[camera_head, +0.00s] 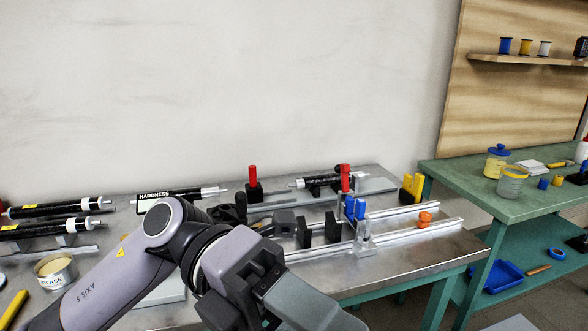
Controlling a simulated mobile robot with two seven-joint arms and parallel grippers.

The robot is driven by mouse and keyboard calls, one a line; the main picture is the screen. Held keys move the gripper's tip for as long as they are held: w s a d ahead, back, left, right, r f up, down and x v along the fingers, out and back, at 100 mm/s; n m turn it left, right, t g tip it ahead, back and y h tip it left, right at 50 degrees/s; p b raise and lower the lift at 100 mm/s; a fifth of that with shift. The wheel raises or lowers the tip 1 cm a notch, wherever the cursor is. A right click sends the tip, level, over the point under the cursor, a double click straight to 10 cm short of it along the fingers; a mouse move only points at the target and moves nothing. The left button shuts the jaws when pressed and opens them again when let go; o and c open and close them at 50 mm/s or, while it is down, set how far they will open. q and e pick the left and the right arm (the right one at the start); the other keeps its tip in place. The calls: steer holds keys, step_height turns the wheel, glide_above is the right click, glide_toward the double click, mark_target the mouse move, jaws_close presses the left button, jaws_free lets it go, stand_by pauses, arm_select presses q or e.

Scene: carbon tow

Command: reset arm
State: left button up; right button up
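My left arm (112,275) comes in from the lower left, bends at a raised joint and runs down to the right. Its grey and dark end, with the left gripper (290,300), is large at the bottom middle, in front of the metal-topped workbench (425,250). The fingertips cannot be made out, so I cannot tell whether it is open or holds anything. It hides part of the bench front. My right gripper is not in view.
Black rolls (50,208) and a grease tin (56,272) sit at left. A green bench (530,178) with jars stands at right. The space above is clear.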

arm_select(q)
steer(key=w+a+r+n+t+h+p, duration=0.2)
steer(key=w+a+n+t+h, duration=0.1)
steer(key=w+n+t+h, duration=0.9)
steer(key=w+a+f+n+t+y+p, duration=0.15)
steer(key=a+f+n+t+y, duration=0.35)
steer(key=n+t, duration=0.55)
steer(key=w+a+f+n+t+y, duration=0.3)
steer(key=f+n+t+y, duration=0.45)
steer(key=n, duration=0.55)
steer(key=s+a+f+n+g+y, duration=0.2)
steer(key=s+a+f+g+y, duration=0.1)
steer(key=f, duration=0.6)
steer(key=s+a+f+n+g+y+p, duration=0.1)
steer(key=s+a+f+n+g+y, duration=0.2)
steer(key=s+f, duration=0.4)
steer(key=s+a+f+n+g+y+p, duration=0.1)
steer(key=s+a+f+n+g+y, duration=0.2)
steer(key=f, duration=0.8)
steer(key=s+a+y, duration=0.1)
steer(key=s+a, duration=0.1)
steer(key=shift+a+y, duration=0.35)
steer(key=shift+r, duration=0.1)
